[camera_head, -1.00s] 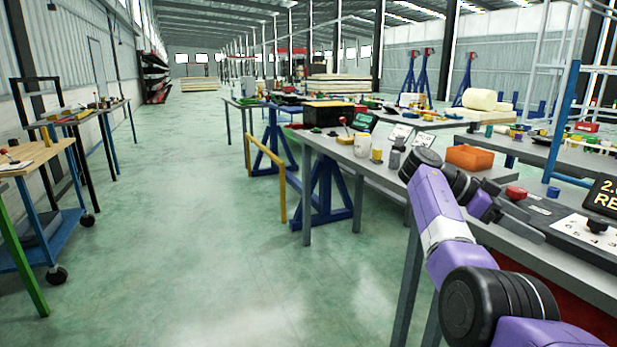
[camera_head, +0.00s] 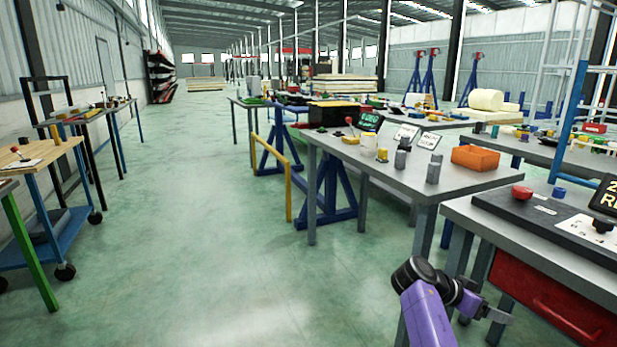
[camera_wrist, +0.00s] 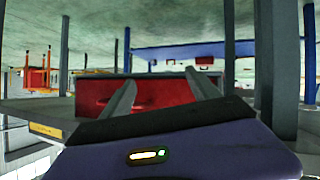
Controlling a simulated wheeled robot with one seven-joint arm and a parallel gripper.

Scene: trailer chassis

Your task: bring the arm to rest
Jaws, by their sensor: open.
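My purple and black arm shows at the bottom right of the head view, low beside the table fronts. My gripper (camera_head: 492,308) points right, below the level of the tabletop and in front of the near right bench. In the wrist view my gripper's two grey fingers (camera_wrist: 160,98) stand apart with nothing between them. The red drawer front (camera_wrist: 160,92) of the bench lies beyond the fingers; I cannot tell the exact gap to it.
The near bench with the red drawer (camera_head: 560,312) stands at the right. A grey table (camera_head: 400,178) with an orange box (camera_head: 481,158) stands behind it. A blue trolley (camera_head: 50,240) is at the left. The green floor (camera_head: 190,230) between is clear.

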